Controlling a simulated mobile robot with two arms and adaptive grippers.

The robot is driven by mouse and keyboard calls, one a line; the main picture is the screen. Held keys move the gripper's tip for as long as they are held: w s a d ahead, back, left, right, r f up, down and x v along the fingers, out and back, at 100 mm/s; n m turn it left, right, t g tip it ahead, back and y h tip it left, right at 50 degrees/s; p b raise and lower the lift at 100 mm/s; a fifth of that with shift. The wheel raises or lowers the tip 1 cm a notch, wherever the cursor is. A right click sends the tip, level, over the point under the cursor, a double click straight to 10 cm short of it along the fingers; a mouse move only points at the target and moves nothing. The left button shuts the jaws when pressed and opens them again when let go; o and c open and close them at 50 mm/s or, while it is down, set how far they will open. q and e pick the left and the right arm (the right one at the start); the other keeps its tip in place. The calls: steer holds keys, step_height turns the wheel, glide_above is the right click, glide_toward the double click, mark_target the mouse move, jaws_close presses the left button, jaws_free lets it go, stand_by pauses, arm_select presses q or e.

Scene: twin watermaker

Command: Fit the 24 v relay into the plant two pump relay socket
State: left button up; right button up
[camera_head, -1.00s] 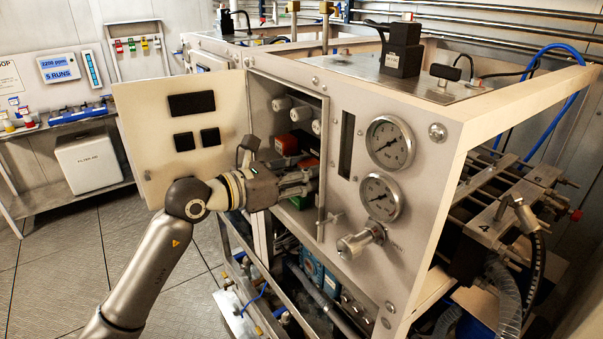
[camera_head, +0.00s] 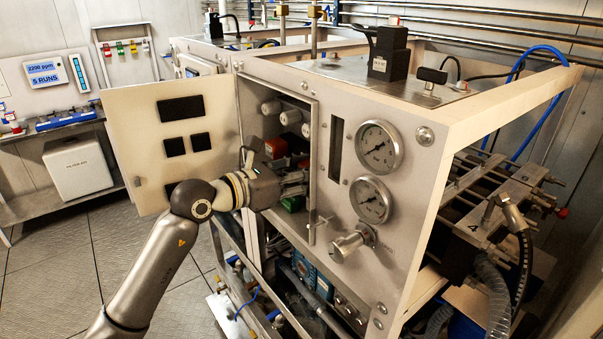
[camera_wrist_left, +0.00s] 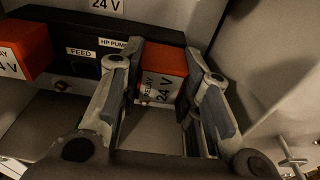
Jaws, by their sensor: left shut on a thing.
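The 24 V relay (camera_wrist_left: 163,87), with an orange top and a white front marked "RELAY 24 V", is between the fingers of my left gripper (camera_wrist_left: 160,92) in the left wrist view. The gripper is shut on it. The relay is at the right end of a black socket strip (camera_wrist_left: 84,42) with labels "FEED" and "HP PUMP". I cannot tell whether it is seated; its base is hidden. In the head view my left gripper (camera_head: 292,181) reaches inside the open cabinet (camera_head: 318,130). My right gripper is not in view.
Another orange relay (camera_wrist_left: 24,50) is at the strip's left end. The cabinet door (camera_head: 155,150) stands open on the left. The cabinet's side wall (camera_wrist_left: 250,60) is close to the right finger. Gauges (camera_head: 379,147) and a valve (camera_head: 350,243) are on the front panel.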

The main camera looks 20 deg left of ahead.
arm_select(q)
steer(key=o, duration=1.2)
steer(key=shift+c, duration=0.2)
steer(key=v, duration=1.2)
steer(key=shift+w+f, duration=0.15)
